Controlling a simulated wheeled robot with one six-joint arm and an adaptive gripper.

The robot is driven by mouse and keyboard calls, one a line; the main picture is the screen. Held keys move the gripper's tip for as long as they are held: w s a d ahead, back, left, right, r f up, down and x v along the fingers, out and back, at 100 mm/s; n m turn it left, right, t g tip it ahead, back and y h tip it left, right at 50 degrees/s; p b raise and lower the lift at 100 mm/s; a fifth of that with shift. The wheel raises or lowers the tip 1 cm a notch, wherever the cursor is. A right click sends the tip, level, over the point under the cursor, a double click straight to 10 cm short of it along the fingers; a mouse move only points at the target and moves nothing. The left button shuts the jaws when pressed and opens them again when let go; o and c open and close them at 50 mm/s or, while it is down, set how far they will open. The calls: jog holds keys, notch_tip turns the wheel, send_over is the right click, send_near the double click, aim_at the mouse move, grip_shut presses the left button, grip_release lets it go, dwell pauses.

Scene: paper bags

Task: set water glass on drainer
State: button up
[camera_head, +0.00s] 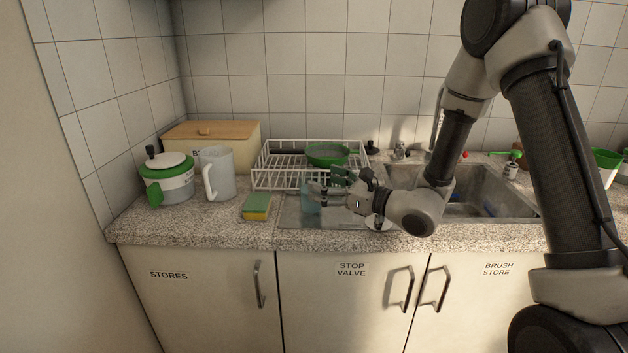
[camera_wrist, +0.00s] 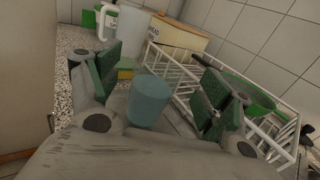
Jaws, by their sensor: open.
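The water glass (camera_head: 309,198), a bluish see-through tumbler, stands upright on the metal draining board (camera_head: 289,213) in front of the rack. It also shows in the wrist view (camera_wrist: 149,101). The drainer (camera_head: 268,167) is a white wire rack behind the glass; in the wrist view it is at the right (camera_wrist: 180,72). My gripper (camera_head: 323,192) is open and low, reaching in from the right in the head view. In the wrist view its green-padded fingers (camera_wrist: 158,78) are on either side of the glass, with visible gaps. Part of the glass base is hidden.
A yellow-green sponge (camera_head: 256,207), a white jug (camera_head: 217,175), a green-and-white pot (camera_head: 168,182) and a bread box (camera_head: 232,146) stand left. The sink (camera_head: 497,198) is right. Some front-left counter is clear.

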jog(key=v, duration=0.7)
jog(key=shift+s+d, duration=0.15)
jog(key=shift+s, duration=0.05)
jog(key=s+a+r+n+g+y, duration=0.2)
jog(key=s+r+n+g, duration=0.4)
jog(key=s, duration=0.3)
jog(key=s+d+n+g+h, duration=0.3)
jog(key=s+n, duration=0.2)
jog(key=s, duration=0.1)
jog(key=s+d+n+g+h, duration=0.2)
jog(key=s+d+n, duration=0.25)
jog(key=s, duration=0.25)
jog(key=d+r+n+t+h, duration=0.1)
jog(key=d+r+n+h, duration=0.1)
jog(key=d, duration=0.5)
jog(key=s+d+r+n+t+h, duration=0.1)
jog(key=d+r+n+t+h, duration=0.1)
jog(key=d+n+h, duration=0.2)
jog(key=s+d+r+n+t+h, duration=0.1)
jog(key=d+h, duration=0.4)
jog(key=d, duration=0.5)
jog(key=shift+d+r+n+t+h, duration=0.4)
jog(key=shift+r+n+t, duration=0.1)
jog(key=shift+n, duration=0.55)
jog(key=shift+s, duration=0.1)
